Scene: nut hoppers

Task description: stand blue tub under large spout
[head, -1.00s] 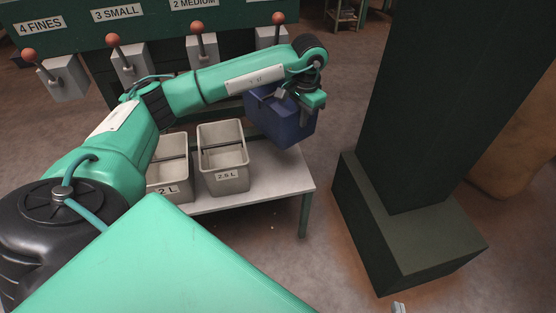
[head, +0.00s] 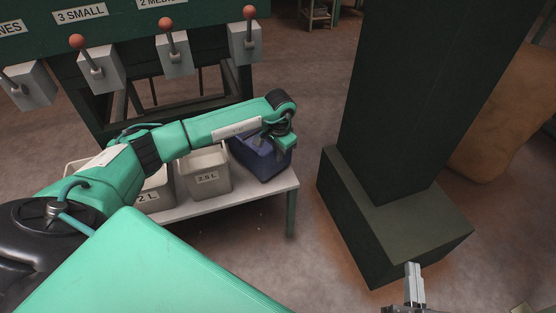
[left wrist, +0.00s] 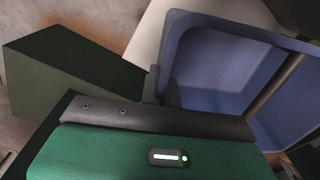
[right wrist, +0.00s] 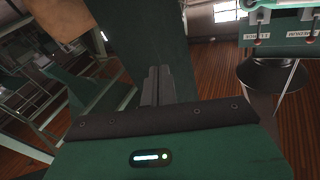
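The blue tub (head: 262,160) is at the right end of the low bench, beside the 2.5 L tub. It looks slightly tilted; I cannot tell whether it touches the bench top. My left gripper (head: 284,141) is at its right side. In the left wrist view the fingers (left wrist: 162,90) pinch the wall of the blue tub (left wrist: 215,62). My right gripper (head: 414,282) is shut and empty, in front of the dark pillar; its fingers (right wrist: 157,86) are together in the right wrist view. No spout labelled large is readable in the head view.
The bench (head: 240,203) also bears a grey 2.5 L tub (head: 207,180) and a 2 L tub (head: 150,199), partly behind my left arm. Behind stands the green hopper frame (head: 110,30) with red-knobbed levers. A dark pillar (head: 400,110) on a block (head: 395,225) stands to the right.

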